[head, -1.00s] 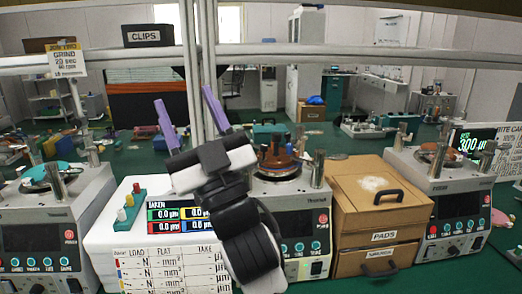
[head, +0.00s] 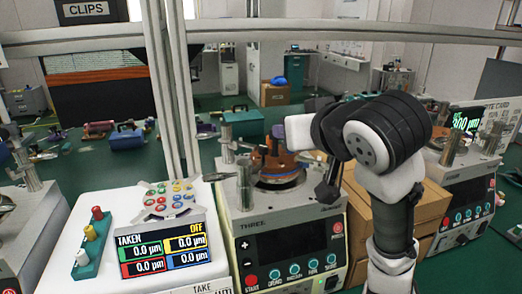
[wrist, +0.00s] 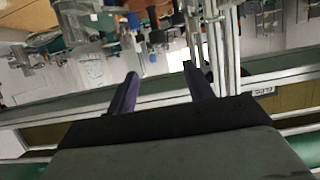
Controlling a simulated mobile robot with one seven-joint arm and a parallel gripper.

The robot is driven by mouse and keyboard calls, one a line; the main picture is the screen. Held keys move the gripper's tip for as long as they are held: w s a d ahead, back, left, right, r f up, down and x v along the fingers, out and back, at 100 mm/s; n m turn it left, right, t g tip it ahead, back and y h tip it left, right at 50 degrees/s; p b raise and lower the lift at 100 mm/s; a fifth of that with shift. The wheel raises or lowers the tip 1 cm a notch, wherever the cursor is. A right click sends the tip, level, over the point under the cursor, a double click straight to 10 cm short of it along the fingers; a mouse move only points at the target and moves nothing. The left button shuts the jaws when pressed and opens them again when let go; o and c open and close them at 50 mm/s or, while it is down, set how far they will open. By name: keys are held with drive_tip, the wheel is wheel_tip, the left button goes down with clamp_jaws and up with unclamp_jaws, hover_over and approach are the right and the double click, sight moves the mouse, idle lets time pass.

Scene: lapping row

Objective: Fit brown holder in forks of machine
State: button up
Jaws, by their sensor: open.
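The brown holder (head: 270,158) is in the head view, on top of the middle machine (head: 290,235) marked THREE. It seems to sit on the round plate, with dark upright parts on it. Metal posts (head: 245,185) of this machine stand at its left. My arm covers its right side, so I cannot tell how it sits against the forks. My gripper (wrist: 160,72) shows in the wrist view, with two purple fingers wide apart and nothing between them. The fingers do not show clearly in the head view.
A white box with coloured buttons and a readout (head: 162,245) and a teal peg stand (head: 90,243) are at the left. Brown drawer boxes (head: 437,200) and another machine (head: 470,180) are at the right. A pale frame upright (head: 165,90) and crossbar (head: 330,35) stand close.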

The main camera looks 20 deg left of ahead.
drive_tip(key=p, duration=0.1)
hover_over(275, 145)
drive_tip(key=s+d, duration=0.3)
drive_tip(key=f, duration=0.3)
drive_tip(key=shift+s+a+f, duration=0.1)
drive_tip(key=shift+s+f, duration=0.05)
drive_tip(key=shift+s, duration=0.05)
drive_tip(key=shift+p+x, duration=0.95)
drive_tip(key=shift+x, duration=1.85)
drive_tip(key=shift+s+f, duration=0.1)
drive_tip(key=shift+f, duration=0.1)
clamp_jaws()
drive_tip(key=shift+r, duration=0.1)
